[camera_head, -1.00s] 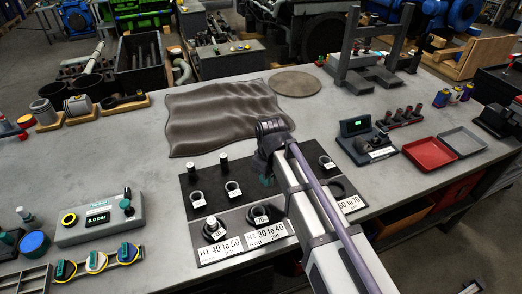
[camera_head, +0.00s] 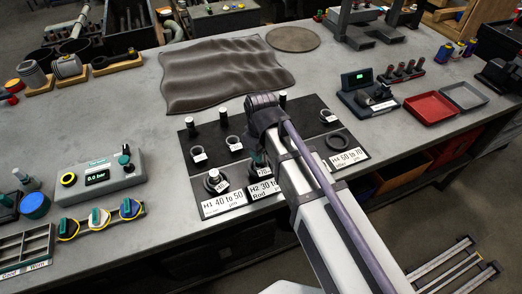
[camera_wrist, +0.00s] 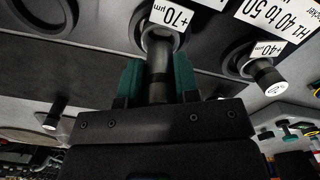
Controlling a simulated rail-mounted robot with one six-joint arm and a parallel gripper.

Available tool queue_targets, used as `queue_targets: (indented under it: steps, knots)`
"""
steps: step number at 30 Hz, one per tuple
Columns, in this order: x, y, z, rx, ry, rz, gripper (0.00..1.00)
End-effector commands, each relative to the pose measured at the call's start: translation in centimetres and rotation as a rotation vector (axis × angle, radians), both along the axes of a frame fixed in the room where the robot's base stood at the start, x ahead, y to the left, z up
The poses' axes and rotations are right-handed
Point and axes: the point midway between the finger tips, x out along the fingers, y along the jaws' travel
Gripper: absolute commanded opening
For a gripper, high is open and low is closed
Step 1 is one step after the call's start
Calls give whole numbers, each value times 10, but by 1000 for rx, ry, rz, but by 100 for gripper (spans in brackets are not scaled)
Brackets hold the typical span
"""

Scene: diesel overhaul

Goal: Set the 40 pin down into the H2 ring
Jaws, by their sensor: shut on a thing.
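My gripper (camera_head: 258,160) is over the H2 place of the black board, partly hidden by my arm in the head view. In the wrist view its teal fingers (camera_wrist: 157,78) are shut on a dark upright pin (camera_wrist: 158,88). The pin's far end meets the H2 ring (camera_wrist: 139,28), which carries a +70 tag. I cannot tell how deep the pin sits in the bore. The H2 label (camera_head: 262,188) shows partly in the head view. No number is readable on the held pin.
The H1 ring (camera_head: 213,186), tagged +40, has a pin standing in it beside H2. Other pins and tagged rings stand along the back of the board (camera_head: 200,170). An empty dark ring (camera_head: 338,142) is at H4.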

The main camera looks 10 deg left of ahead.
Motion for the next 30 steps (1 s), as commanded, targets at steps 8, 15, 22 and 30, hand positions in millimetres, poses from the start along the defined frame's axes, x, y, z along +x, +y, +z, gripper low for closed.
queue_targets:
  steps: [8,15,22,30]
  knots:
    - [0,0,-30,0,0,0,0]
    - [0,0,-40,0,0,0,0]
    - [-1,-1,-41,-2,3,0,0]
    - [-3,-2,-44,-3,5,0,0]
